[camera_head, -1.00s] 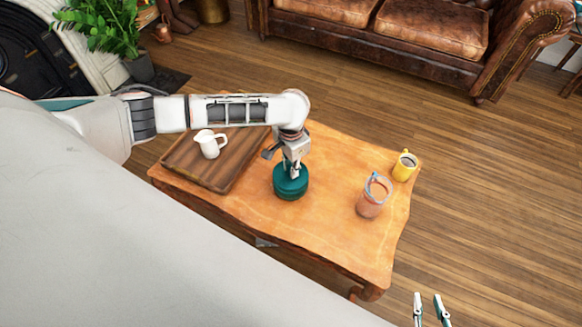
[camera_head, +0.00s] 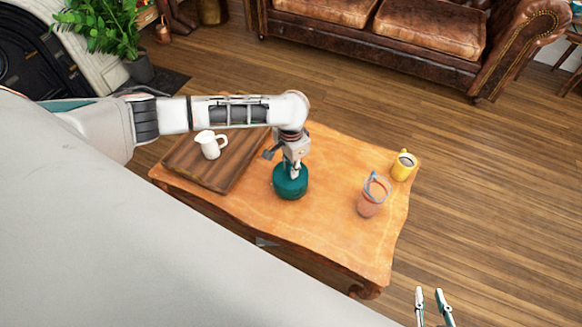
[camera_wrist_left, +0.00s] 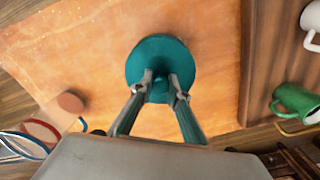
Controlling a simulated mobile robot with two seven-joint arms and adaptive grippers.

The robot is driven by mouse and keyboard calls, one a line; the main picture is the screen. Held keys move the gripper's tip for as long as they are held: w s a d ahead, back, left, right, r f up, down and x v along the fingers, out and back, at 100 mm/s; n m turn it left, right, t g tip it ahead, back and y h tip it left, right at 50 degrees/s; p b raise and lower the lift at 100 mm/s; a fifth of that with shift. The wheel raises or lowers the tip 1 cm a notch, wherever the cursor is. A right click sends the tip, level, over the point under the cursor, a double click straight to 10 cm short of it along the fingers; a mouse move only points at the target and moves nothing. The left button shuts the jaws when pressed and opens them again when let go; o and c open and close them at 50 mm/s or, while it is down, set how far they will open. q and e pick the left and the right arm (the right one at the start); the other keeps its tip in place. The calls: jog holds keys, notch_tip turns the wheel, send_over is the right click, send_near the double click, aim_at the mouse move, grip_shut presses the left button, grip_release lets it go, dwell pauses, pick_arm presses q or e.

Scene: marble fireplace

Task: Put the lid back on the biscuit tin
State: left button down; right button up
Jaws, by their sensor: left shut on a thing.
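The teal biscuit tin (camera_head: 291,188) stands upright on the wooden table, with its round teal lid (camera_wrist_left: 160,57) over its top. From these views I cannot tell whether the lid is fully seated. My left gripper (camera_head: 292,168) comes down from above and is shut on the lid's small knob. In the left wrist view its two fingertips (camera_wrist_left: 160,85) sit on either side of the knob, and the lid hides the tin below. My right gripper (camera_head: 433,295) hangs empty at the lower right, clear of the table, with its fingers apart.
A green mug (camera_wrist_left: 297,102) shows in the wrist view. Bare tabletop surrounds the tin's front and right.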

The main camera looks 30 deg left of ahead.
pick_arm(q)
jog(key=shift+f+p, duration=0.15)
jog(key=shift+p, duration=0.7)
pick_arm(e)
jog(key=shift+w+r, duration=0.25)
jog(key=shift+r, duration=0.45)
jog(key=shift+w+r, duration=0.25)
jog(key=shift+r, duration=0.4)
dwell(0.5)
pick_arm(q)
jog(key=c, duration=1.9)
grip_release()
jog(key=o, duration=0.5)
